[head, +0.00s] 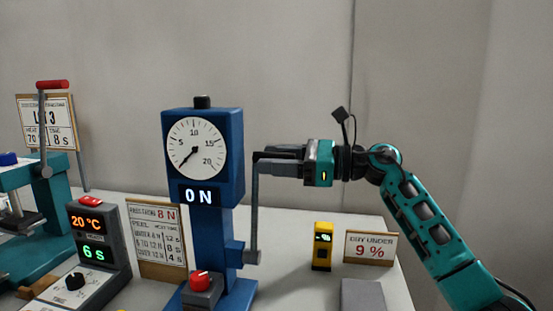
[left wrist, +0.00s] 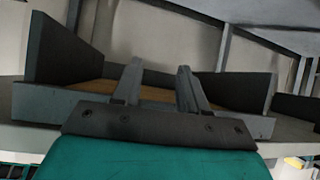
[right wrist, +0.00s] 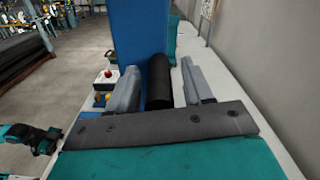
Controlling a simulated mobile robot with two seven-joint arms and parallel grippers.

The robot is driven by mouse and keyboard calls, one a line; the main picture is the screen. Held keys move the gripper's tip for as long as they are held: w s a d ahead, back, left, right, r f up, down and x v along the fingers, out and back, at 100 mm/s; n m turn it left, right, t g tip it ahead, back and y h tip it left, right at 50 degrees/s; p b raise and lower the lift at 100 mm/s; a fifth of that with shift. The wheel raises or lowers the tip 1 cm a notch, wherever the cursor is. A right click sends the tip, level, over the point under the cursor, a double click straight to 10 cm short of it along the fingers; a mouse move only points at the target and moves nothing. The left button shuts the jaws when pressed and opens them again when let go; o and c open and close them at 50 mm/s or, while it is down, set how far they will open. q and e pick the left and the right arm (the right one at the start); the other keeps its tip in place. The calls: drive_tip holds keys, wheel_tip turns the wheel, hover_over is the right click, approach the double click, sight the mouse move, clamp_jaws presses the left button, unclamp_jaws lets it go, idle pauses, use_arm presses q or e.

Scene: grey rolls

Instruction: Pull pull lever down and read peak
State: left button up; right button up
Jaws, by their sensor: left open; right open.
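The blue tester (head: 205,130) stands upright on the bench. Its white dial (head: 195,148) has the needle at the lower left near zero, and its display (head: 199,195) reads 0 N. The pull lever (head: 254,210) is a grey rod standing upright at the tester's right side. My right gripper (head: 258,165) is open at the lever's top. In the right wrist view the black lever grip (right wrist: 158,82) lies between its two fingers, with the blue tester behind. My left gripper (left wrist: 160,68) is open and empty; it shows only in the left wrist view.
A red button box (head: 201,287) stands before the tester. Left are a heater control (head: 92,240), a peel-force card (head: 156,235) and a teal press (head: 50,215). Right are a yellow meter (head: 322,248) and a 9 % sign (head: 370,248). A grey tray (left wrist: 55,108) lies ahead of my left gripper.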

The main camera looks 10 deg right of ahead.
clamp_jaws()
idle(0.4)
